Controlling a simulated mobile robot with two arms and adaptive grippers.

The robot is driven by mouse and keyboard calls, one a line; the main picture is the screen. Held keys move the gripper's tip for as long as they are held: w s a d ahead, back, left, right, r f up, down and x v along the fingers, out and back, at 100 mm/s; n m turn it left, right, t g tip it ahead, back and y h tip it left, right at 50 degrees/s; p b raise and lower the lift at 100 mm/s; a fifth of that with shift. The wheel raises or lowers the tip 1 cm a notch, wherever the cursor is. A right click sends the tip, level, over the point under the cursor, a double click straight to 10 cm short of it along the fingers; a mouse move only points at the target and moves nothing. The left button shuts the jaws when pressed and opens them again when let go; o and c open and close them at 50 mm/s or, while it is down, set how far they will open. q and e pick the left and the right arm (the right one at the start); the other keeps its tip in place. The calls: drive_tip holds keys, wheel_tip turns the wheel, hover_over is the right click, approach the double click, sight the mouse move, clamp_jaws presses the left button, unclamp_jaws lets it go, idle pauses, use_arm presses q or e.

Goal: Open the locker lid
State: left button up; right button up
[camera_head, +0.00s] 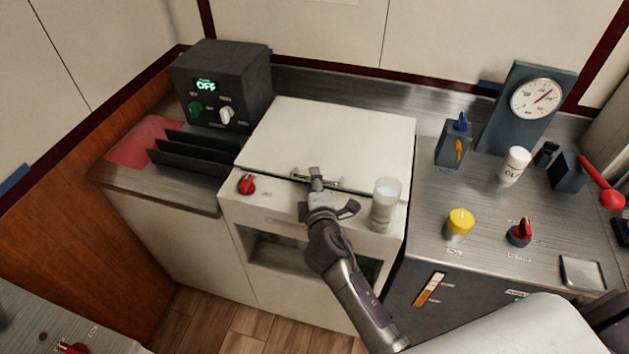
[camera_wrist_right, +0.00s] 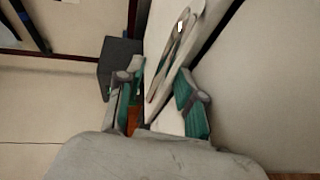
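The locker is a white cabinet with a flat white lid (camera_head: 335,135), which lies shut on top. A metal bar handle (camera_head: 298,176) sits at the lid's front edge. It also shows as a pale bar in the right wrist view (camera_wrist_right: 176,55). My right gripper (camera_head: 322,203) is just in front of the handle. In the right wrist view my right gripper (camera_wrist_right: 160,90) has its green-padded fingers apart, with the handle ahead of them. Whether a finger touches the handle is unclear. My left gripper is not in view.
On the locker's front ledge, a red knob (camera_head: 247,184) is left of the handle and a clear glass (camera_head: 385,204) stands right. A dark box reading OFF (camera_head: 222,88) is at back left. The right counter holds a gauge (camera_head: 528,105), white bottle (camera_head: 514,165) and yellow knob (camera_head: 459,223).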

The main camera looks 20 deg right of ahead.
clamp_jaws()
idle(0.3)
